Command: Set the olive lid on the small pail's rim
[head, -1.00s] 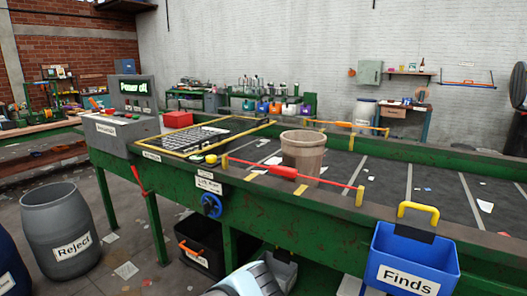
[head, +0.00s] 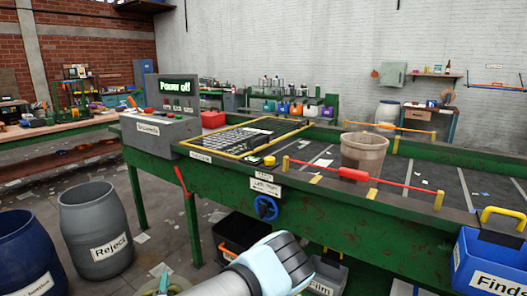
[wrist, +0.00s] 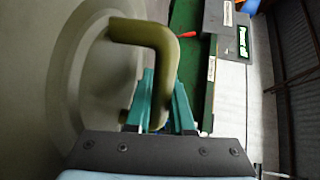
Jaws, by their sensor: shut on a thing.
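The olive lid (wrist: 55,90) fills the left of the wrist view as a large round disc, cut off by the frame edge. Its bent olive handle (wrist: 150,35) stands out towards my gripper. My gripper (wrist: 160,100) has its teal fingers shut on this handle. In the head view only a bit of teal and olive shows at the bottom edge, beside my arm. A tan, slightly see-through pail (head: 364,155) stands upright on the belt with its open rim up. It is well apart from my gripper. I cannot tell for sure that it is the small pail.
The green-framed belt (head: 340,230) crosses the view, with a red-handled cord (head: 353,174) along its near edge. A grey Reject barrel (head: 95,230) and a blue barrel (head: 25,250) stand at the left. The blue Finds bin (head: 490,265) hangs at the right. Floor between barrels and belt is mostly free.

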